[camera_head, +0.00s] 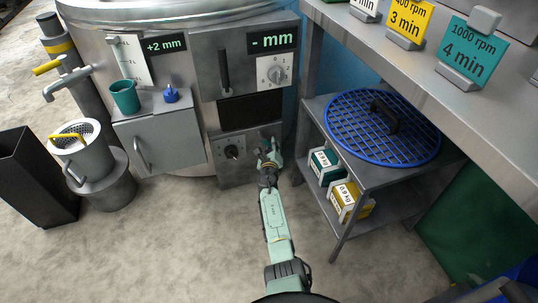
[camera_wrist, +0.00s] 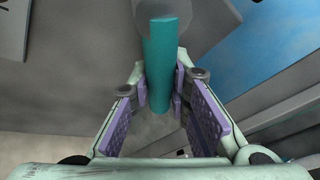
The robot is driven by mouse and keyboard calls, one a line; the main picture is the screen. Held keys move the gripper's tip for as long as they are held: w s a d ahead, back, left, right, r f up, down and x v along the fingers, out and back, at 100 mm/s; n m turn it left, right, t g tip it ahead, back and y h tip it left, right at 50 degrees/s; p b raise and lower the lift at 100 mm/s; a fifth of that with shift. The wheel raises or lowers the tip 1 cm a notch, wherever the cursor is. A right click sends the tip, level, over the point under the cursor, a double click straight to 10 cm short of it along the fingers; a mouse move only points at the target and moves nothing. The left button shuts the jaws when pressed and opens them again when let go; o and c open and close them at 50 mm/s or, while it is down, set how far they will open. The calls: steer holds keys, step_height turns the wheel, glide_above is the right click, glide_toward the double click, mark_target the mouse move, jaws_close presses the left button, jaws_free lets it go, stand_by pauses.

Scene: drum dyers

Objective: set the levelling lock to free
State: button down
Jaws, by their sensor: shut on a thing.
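In the camera_wrist view, a teal cylindrical handle (camera_wrist: 160,60) stands between the purple pads of my gripper (camera_wrist: 160,95). It appears to be the grip of the levelling lock; no label on it can be read. My gripper is shut on this handle. In the camera_head view my gripper (camera_head: 269,160) is at the right part of the lower grey panel (camera_head: 235,176) of the drum machine. There my gripper and arm hide most of the lock, so its setting cannot be told.
A black knob (camera_head: 232,152) sits on the same panel, left of my gripper. A metal shelf (camera_head: 377,175) stands close on the right, with a blue mesh lid (camera_head: 350,125) and boxes. A grey cabinet (camera_head: 168,145) stands left. The floor in front is clear.

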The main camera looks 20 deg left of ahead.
steer(key=n+b, duration=0.1)
steer(key=w+d+r+n+t+b, duration=0.1)
steer(key=n, duration=0.1)
steer(key=shift+r+t, duration=0.2)
steer(key=shift+t, duration=0.1)
steer(key=shift+w+d+r+n+t+b, duration=0.15)
steer(key=shift+r+n+t+b, duration=0.2)
steer(key=shift+n+b, duration=0.2)
steer(key=shift+d+r+n+t+b, duration=0.1)
steer(key=shift+r+n+t+b, duration=0.15)
steer(key=shift+r+n+b, duration=0.3)
steer(key=c, duration=1.5)
jaws_free()
steer(key=shift+f, duration=0.15)
